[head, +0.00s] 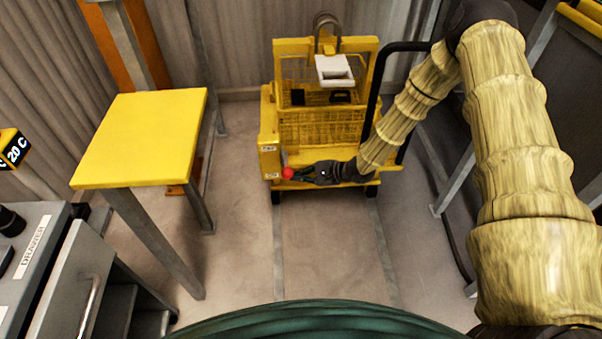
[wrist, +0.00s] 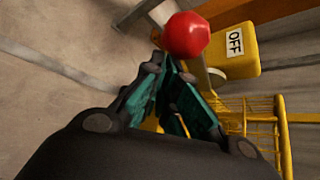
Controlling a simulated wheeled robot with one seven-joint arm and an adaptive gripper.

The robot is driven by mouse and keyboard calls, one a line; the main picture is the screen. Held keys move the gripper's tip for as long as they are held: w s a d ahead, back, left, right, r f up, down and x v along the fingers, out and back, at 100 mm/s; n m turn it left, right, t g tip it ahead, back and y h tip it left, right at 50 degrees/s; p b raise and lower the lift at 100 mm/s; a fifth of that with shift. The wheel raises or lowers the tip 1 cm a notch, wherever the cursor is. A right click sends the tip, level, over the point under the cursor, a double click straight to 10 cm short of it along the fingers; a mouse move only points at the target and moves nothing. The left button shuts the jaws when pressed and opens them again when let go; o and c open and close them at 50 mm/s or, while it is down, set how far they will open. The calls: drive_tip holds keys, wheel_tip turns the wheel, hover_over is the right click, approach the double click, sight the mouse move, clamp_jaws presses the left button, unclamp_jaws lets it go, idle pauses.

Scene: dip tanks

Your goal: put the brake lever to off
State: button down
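The brake lever has a red ball knob (head: 288,172) and stands at the left post of the yellow cart (head: 268,130), level with the lower of two small labels. The labels are too small to read in the head view. In the wrist view the red knob (wrist: 185,36) is just beyond my fingertips, with a short grey rod below it. An OFF label (wrist: 235,43) is on the yellow block to its right. My gripper (head: 302,173) points left at the lever; its fingertips (wrist: 165,64) come together beside the rod. I see nothing held between them; contact is unclear.
A wire basket (head: 320,127) and a white box (head: 335,69) are on the cart. A yellow-topped table (head: 142,137) stands to the left, and a grey drawer unit (head: 60,270) at the lower left. The floor before the cart is clear.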

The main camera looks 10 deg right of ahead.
drive_tip(key=r+p, duration=0.2)
drive_tip(key=shift+w+a+r+p, duration=0.2)
drive_tip(key=shift+r+p, duration=0.1)
drive_tip(key=shift+r, duration=0.05)
drive_tip(key=shift+w+d+r, duration=0.1)
drive_tip(key=shift+w+r, duration=0.05)
drive_tip(key=shift+r, duration=0.05)
idle(0.3)
wheel_tip(320, 180, down, 4)
drive_tip(key=d+b, duration=0.1)
drive_tip(key=d, duration=0.1)
drive_tip(key=s+d+r, duration=0.1)
drive_tip(key=d+r, duration=0.4)
drive_tip(key=d, duration=0.2)
drive_tip(key=shift+s+d+r+p, duration=0.15)
drive_tip(key=shift+s+r+p, duration=0.2)
drive_tip(key=shift+s+p, duration=0.1)
idle(0.3)
